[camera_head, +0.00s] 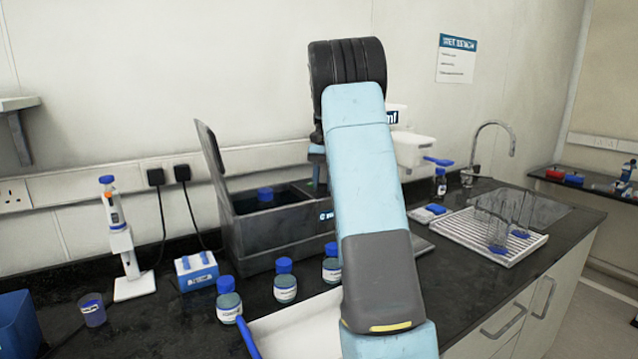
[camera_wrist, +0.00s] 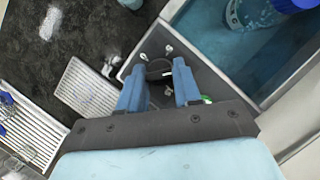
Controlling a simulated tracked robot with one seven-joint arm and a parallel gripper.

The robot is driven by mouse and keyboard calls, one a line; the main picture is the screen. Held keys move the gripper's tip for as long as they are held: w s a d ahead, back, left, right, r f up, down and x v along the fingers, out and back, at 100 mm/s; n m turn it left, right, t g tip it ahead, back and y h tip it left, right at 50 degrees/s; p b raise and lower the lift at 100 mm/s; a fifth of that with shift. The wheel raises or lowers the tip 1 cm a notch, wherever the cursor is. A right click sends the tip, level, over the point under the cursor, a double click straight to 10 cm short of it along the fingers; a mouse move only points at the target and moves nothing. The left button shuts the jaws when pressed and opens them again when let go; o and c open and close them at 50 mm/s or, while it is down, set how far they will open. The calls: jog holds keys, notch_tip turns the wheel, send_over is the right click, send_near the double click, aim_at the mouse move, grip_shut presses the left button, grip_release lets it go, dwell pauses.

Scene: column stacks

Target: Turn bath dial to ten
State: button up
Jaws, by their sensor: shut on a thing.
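The bath (camera_head: 262,237) is a dark grey box on the bench in the head view, its lid raised at the left. A blue-capped bottle (camera_head: 265,194) stands in its water, and a bottle also shows at top right of the wrist view (camera_wrist: 250,14). The dark dial (camera_wrist: 159,75) sits on the bath's grey top panel in the wrist view. My gripper (camera_wrist: 158,68) has its two blue fingers on either side of the dial, shut on it. In the head view my arm hides the dial. I cannot read the dial's setting.
Blue-capped bottles (camera_head: 285,289) stand in front of the bath. A pipette stand (camera_head: 128,262) and a blue-and-white box (camera_head: 195,270) are at the left. A draining rack (camera_head: 489,236) with glassware and a sink tap (camera_head: 492,125) are at the right.

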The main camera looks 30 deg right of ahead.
jog(key=shift+f+m+t+y, duration=0.1)
jog(key=shift+m+t+y, duration=0.2)
jog(key=shift+m, duration=0.6)
dwell(0.3)
jog(key=o, duration=1)
jog(key=shift+o, duration=0.2)
jog(key=v, duration=1.2)
